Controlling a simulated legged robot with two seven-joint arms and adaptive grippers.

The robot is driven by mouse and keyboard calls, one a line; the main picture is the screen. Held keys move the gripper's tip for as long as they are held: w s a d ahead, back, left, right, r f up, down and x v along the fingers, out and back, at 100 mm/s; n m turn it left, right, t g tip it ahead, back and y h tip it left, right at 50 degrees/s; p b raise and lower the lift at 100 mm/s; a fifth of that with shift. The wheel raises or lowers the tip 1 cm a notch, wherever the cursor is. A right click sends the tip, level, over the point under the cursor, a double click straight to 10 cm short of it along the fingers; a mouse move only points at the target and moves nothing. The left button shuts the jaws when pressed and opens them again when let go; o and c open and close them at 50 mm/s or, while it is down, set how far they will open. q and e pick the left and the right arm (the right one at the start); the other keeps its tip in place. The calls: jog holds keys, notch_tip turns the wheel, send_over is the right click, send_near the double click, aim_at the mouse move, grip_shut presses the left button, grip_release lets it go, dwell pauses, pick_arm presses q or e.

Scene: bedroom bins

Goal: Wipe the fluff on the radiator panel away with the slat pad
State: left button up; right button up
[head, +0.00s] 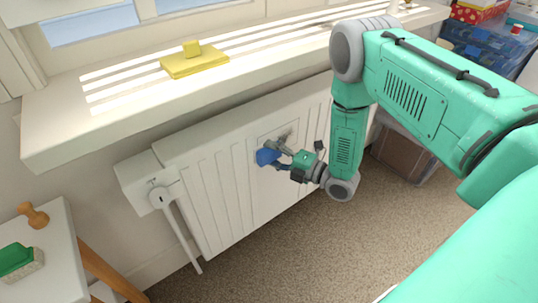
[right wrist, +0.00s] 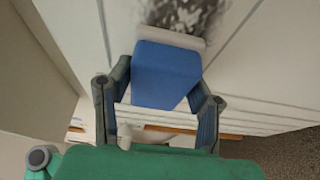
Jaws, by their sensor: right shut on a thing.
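The slat pad is a blue block (head: 266,157) with a pale strip along its far edge. My right gripper (head: 279,158) is shut on it and holds it at the front of the white radiator panel (head: 215,190). In the right wrist view the blue block (right wrist: 165,75) sits between the two fingers. The fluff (head: 286,134) is a dark grey smudge on the panel, just above and right of the pad. In the right wrist view the fluff (right wrist: 185,14) lies just beyond the pale strip. I cannot tell whether the pad touches the panel. My left gripper is out of view.
The window sill (head: 60,125) juts out above the radiator, with a yellow pad (head: 195,63) on it. A valve and pipe (head: 160,195) stand at the radiator's left end. A small table (head: 55,265) at left holds a green brush (head: 20,260) and wooden knob (head: 33,215). Bins stand at right.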

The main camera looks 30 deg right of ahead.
aim_at(292, 134)
jog(key=shift+d, duration=1.45)
jog(key=shift+w+d, duration=0.2)
jog(key=shift+d, duration=0.95)
jog(key=shift+w+d, duration=0.15)
jog(key=shift+d, duration=0.95)
jog(key=shift+w+d+b, duration=0.1)
jog(key=shift+d+b, duration=0.25)
jog(key=shift+d, duration=1.5)
jog(key=shift+w, duration=0.1)
jog(key=shift+r, duration=0.1)
jog(key=shift+a, duration=0.15)
